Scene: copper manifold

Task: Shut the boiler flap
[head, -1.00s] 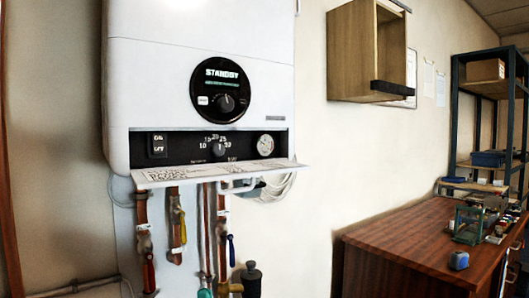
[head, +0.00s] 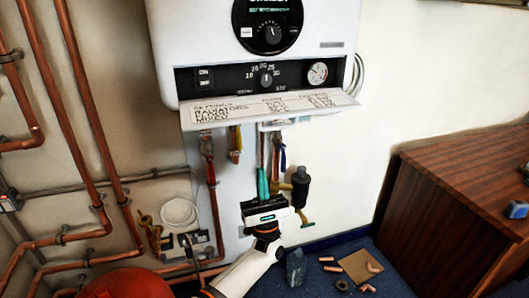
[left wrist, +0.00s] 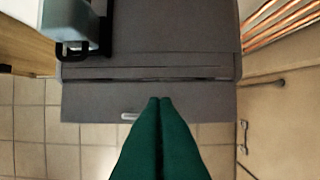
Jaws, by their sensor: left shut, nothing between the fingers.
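The white boiler (head: 160,60) hangs on the wall. Its flap (head: 345,104) is open, sticking out from the lower front below the black control panel (head: 226,79), with printed labels on top. My left gripper (head: 263,172) is below the flap, its green fingers shut, empty and pointing up. In the left wrist view, looking up, the fingertips (left wrist: 160,100) overlap the flap's grey underside (left wrist: 90,100), near a small pale tab (left wrist: 130,116). I cannot tell whether they touch it. My right gripper is not in view.
Copper pipes (head: 88,110) run down the wall at left. Valves and a black filter (head: 301,187) hang under the boiler, close to my left gripper. A wooden desk (head: 440,215) stands at right. Copper fittings and a small board (head: 360,266) lie on the blue floor.

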